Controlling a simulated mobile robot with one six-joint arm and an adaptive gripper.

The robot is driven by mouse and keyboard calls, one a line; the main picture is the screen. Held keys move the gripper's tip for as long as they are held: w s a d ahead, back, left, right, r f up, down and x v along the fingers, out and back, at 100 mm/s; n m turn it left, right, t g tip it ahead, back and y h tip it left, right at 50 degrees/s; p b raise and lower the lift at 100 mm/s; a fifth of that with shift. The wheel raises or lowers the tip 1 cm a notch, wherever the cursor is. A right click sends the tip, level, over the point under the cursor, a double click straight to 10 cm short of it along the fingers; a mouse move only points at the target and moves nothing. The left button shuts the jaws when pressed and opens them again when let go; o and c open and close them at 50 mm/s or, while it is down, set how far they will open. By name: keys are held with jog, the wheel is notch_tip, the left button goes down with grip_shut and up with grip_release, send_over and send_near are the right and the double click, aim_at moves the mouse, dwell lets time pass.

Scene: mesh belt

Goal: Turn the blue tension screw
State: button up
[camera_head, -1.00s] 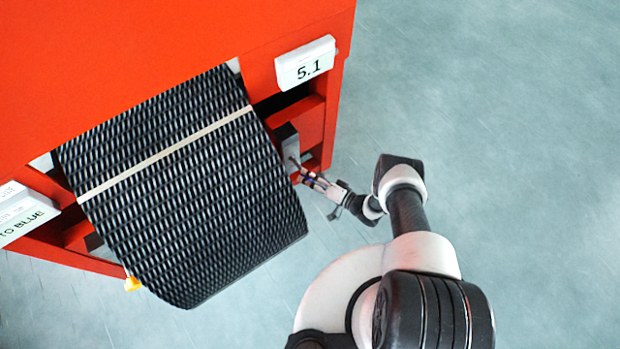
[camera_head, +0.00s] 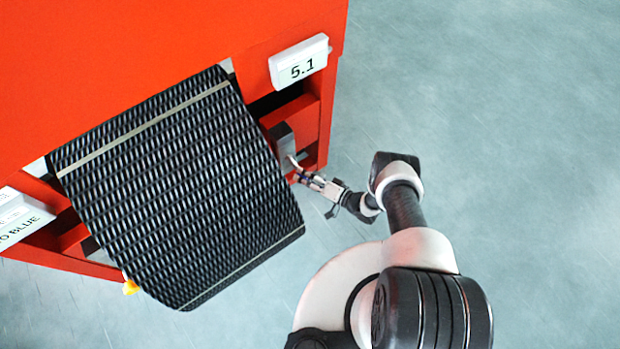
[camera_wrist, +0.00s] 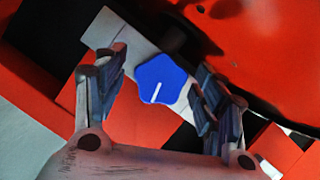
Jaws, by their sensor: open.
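The blue tension screw (camera_wrist: 162,78) shows in the wrist view as a star-shaped knob with a white line on its face. It sits on a grey bracket (camera_wrist: 112,32) at the machine's side. My gripper (camera_wrist: 160,92) is open, with one finger to the left of the screw and one to the right. I cannot tell whether either finger touches it. In the head view my gripper (camera_head: 300,174) is at the lower right side of the red machine, by the grey block (camera_head: 283,142). The screw itself cannot be made out there.
The black mesh belt (camera_head: 175,190) hangs over the front of the red machine (camera_head: 150,50), left of my gripper. A white sign reading 5.1 (camera_head: 300,62) is above it. A yellow knob (camera_head: 130,287) is at the lower left. The grey floor (camera_head: 500,130) to the right is clear.

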jog(key=v, duration=1.2)
